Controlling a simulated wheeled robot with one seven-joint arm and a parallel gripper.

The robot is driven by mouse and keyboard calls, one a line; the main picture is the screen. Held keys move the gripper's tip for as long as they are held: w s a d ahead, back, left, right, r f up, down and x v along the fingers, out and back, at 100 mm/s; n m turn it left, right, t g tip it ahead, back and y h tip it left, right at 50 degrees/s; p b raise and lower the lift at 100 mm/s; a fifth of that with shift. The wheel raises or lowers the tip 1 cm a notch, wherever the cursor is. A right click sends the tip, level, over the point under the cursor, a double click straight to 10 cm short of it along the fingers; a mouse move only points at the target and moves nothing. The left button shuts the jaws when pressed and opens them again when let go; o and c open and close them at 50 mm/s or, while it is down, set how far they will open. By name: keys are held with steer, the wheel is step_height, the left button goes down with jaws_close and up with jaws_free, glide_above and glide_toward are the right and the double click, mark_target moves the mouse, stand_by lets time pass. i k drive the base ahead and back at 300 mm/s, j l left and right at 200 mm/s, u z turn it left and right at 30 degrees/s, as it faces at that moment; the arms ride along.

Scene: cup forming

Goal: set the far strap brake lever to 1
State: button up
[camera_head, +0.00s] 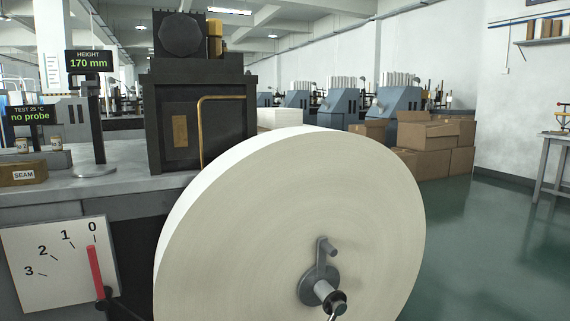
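A white scale board (30,290) marked 0, 1, 2 and 3 is at the lower left, on the front of the machine. A red lever (96,273) stands almost upright in front of the board, its upper end just under the 0 mark. The 1 mark is to the left of the lever. A dark part (122,304) meets the lever's lower end and runs down to the right, out of the picture. Only this one lever with a scale shows, so I cannot tell near from far by comparison. My gripper is not in view.
A large pale paper reel (230,235) on a grey hub (313,287) with a crank fills the middle, close to the lever's right. Above is a machine bench (120,182) with a dark press (228,125) and a height display (90,62). Green floor (470,260) is open at right.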

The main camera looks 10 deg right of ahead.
mark_target(104, 293)
steer(key=u, duration=1.4)
